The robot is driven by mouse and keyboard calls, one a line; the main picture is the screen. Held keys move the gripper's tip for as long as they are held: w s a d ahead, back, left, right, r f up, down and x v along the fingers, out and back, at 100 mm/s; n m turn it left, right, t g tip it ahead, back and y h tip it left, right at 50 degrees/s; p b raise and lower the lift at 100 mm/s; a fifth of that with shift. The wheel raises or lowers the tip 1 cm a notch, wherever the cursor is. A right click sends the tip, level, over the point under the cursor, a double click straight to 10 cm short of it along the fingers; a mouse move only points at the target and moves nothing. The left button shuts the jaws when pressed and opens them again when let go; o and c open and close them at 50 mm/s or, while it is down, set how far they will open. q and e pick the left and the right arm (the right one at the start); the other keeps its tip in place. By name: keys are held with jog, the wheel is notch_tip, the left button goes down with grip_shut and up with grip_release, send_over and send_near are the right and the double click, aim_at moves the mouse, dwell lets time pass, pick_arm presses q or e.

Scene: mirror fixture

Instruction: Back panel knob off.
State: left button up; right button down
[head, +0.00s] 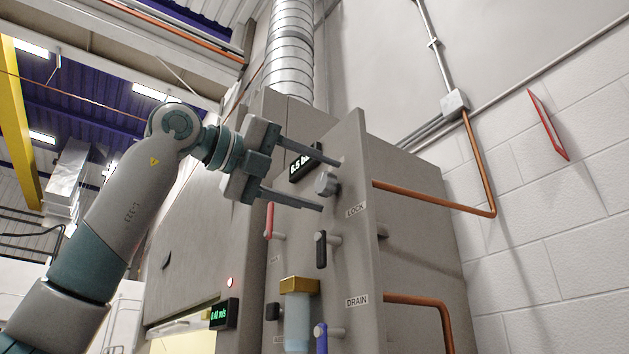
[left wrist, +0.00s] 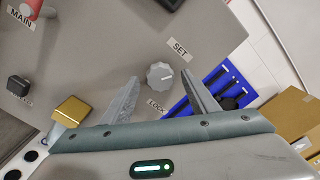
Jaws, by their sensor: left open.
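A grey ridged knob (head: 326,184) sticks out of the grey panel (head: 352,225) above the LOCK label. In the left wrist view the knob (left wrist: 160,75) sits between the labels SET and LOCK, with a pale mark on its face toward the SET side. My left gripper (head: 330,186) is open, one finger above the knob and one below it. In the left wrist view its fingers (left wrist: 159,77) stand either side of the knob, with a gap on both sides; contact does not show. My right gripper is not in view.
Below the knob are a red handle (head: 270,220), a black handle (head: 321,250), a brass-capped bowl (head: 298,285) and a blue handle (head: 321,338). A display (head: 303,165) is close behind the fingers. Copper pipes (head: 430,198) run right. A red-edged plate (head: 547,125) is on the wall.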

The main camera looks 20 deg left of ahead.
pick_arm(q)
jog(key=shift+a, duration=0.1)
jog(key=shift+s+a, duration=0.3)
jog(key=shift+s, duration=0.15)
jog(key=b+v, duration=0.3)
jog(key=v, duration=1.3)
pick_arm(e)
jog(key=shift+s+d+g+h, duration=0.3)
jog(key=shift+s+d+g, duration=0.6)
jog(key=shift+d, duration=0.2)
pick_arm(q)
jog(key=shift+f, duration=0.1)
